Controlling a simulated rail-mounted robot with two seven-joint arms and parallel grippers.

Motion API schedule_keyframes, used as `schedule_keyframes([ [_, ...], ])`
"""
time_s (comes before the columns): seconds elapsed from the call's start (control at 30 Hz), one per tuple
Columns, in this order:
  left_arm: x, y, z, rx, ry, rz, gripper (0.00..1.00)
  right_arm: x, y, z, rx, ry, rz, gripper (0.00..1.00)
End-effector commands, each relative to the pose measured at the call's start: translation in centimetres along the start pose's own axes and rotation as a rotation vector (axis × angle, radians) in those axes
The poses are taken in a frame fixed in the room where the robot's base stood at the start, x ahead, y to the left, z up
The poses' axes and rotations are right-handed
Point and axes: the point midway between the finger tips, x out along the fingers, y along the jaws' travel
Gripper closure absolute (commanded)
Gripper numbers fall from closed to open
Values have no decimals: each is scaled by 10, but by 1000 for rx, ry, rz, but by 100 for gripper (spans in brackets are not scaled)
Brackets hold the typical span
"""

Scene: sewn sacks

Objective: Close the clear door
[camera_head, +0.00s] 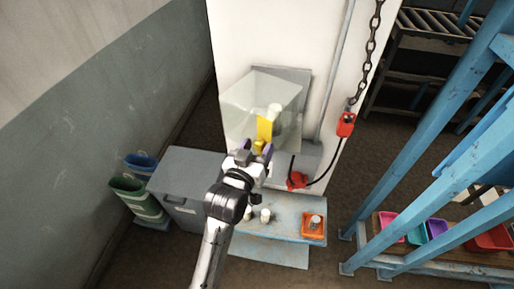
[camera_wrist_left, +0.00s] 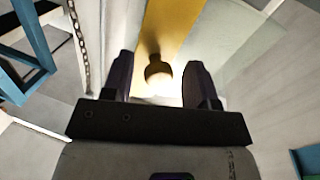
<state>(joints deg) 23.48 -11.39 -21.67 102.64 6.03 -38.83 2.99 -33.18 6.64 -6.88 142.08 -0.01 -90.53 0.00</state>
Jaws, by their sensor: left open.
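The clear door (camera_head: 240,112) is part of a see-through enclosure against the white pillar. A yellow strip (camera_head: 265,126) runs down its front and carries a round yellow knob (camera_head: 259,145). My left gripper (camera_head: 255,148) is at the knob, with dark purple-tinted fingers apart. In the left wrist view the knob (camera_wrist_left: 159,72) sits between the two open fingers, in front of the yellow strip (camera_wrist_left: 172,28). I cannot tell whether either finger touches it. A pale object (camera_head: 274,109) shows behind the clear panel. My right gripper is not in view.
A blue-grey bench (camera_head: 285,243) below holds small white cups (camera_head: 265,215) and an orange tray (camera_head: 313,226). A grey cabinet (camera_head: 190,180) stands left. A red chain-hung pendant (camera_head: 345,124) and blue rack posts (camera_head: 420,130) are on the right.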

Motion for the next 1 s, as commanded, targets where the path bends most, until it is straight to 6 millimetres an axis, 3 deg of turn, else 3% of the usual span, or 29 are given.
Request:
schedule_keyframes([
  [0.27,-15,0,2,1,1,0,47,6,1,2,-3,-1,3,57],
  [0.7,-97,0,3,1,1,0,47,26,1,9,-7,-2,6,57],
  [1.0,-131,0,1,0,-1,0,47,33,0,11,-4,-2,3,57],
])
